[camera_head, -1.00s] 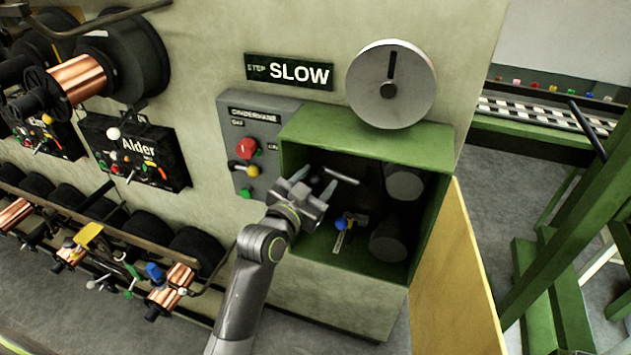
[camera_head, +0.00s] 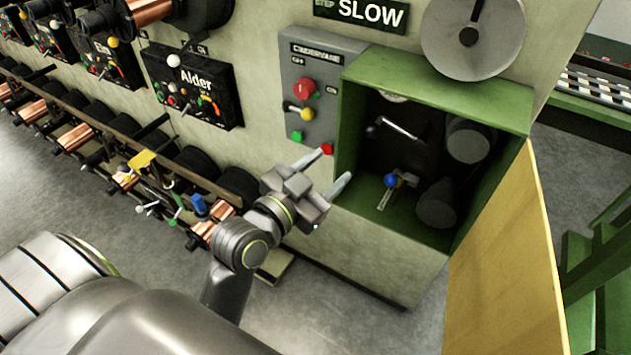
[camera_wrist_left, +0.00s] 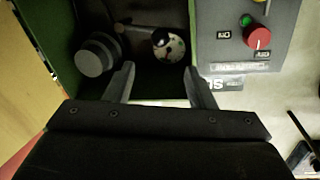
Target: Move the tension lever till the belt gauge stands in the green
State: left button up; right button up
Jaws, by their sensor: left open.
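A green box (camera_head: 440,87) with an open front holds a silver rod with a dark knob (camera_head: 398,128), and below it a blue knob (camera_head: 390,181) over a pale slotted strip. I cannot tell for sure which is the tension lever. A pale dial (camera_head: 392,97), possibly the belt gauge, is mostly hidden under the box top. In the left wrist view a round dial (camera_wrist_left: 170,46) is partly covered by a dark ball; its needle and green zone are unreadable. My left gripper (camera_head: 333,168) is open and empty, at the box's lower left edge. My right gripper is not in view.
A grey control panel (camera_head: 340,60) with red, yellow and green knobs is left of the box. A yellow door (camera_head: 505,260) hangs open on its right. Grey rollers (camera_head: 468,140) fill the box's right side. Spool racks (camera_head: 105,150) stand at left.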

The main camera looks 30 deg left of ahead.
pick_arm(q)
jog(key=shift+s+a, duration=0.25)
jog(key=shift+s, duration=0.95)
jog(key=w+a+f+n+g+y, duration=0.1)
jog(key=w+f+g, duration=0.1)
jog(key=f, duration=0.9)
jog(key=w+a+f+n+g+y, duration=0.1)
jog(key=w+a+f+n+g, duration=0.1)
jog(key=f, duration=0.8)
jog(key=s+a+f+n+g+y, duration=0.1)
jog(key=s+f+g, duration=0.15)
jog(key=f, duration=0.75)
jog(key=s+a+f+g, duration=0.2)
jog(key=s+f, duration=0.2)
jog(key=f, duration=0.5)
jog(key=s+a+f+n+g+y, duration=0.15)
jog(key=s+f+g, duration=0.25)
jog(key=s+f, duration=1.05)
jog(key=s+a+f+g, duration=0.1)
jog(key=s+f, duration=0.3)
jog(key=s, duration=0.4)
jog(key=s+a+f+g, duration=0.1)
jog(key=s+f, duration=0.3)
jog(key=s, duration=0.5)
jog(key=shift+s+a+g, duration=0.2)
jog(key=shift+g, duration=0.65)
jog(key=shift+f, duration=0.2)
